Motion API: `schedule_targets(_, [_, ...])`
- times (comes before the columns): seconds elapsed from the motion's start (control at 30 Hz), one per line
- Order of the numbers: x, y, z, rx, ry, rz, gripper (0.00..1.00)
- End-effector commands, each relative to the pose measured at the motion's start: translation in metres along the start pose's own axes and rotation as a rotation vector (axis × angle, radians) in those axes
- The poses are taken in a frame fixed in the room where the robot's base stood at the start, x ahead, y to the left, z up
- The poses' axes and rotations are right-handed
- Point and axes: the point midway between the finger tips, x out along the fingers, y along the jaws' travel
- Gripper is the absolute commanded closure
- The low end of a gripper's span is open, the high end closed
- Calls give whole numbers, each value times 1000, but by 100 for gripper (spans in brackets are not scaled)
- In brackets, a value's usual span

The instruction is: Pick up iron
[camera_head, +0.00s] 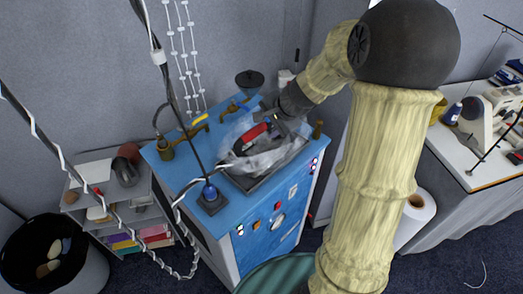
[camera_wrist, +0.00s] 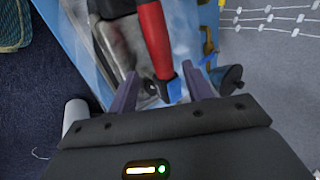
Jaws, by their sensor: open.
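The iron, with its red handle (camera_head: 253,133), sits in the dark tray (camera_head: 258,185) on the blue-topped cabinet, with clear plastic-like material around it. In the wrist view the red handle (camera_wrist: 154,38) runs down between my two fingertips, with a dark grey body beside it on the left. My gripper (camera_wrist: 160,75) is open, one finger on each side of the handle's near end. In the head view my gripper (camera_head: 277,116) is over the iron's far right end, its fingers hard to make out. I cannot tell whether either finger touches the handle.
A shelf with coloured folders (camera_head: 140,240) stands left. A white table (camera_head: 462,155) is at the right.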

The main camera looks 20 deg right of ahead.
Motion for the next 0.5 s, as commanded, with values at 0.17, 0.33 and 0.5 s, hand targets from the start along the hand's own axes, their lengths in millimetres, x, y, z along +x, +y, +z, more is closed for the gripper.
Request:
schedule_targets(0.17, [10, -1, 1, 0, -4, 2, 50])
schedule_targets(0.33, [31, -3, 2, 2, -4, 3, 50])
schedule_targets(0.5, [49, -2, 0, 3, -1, 1, 50])
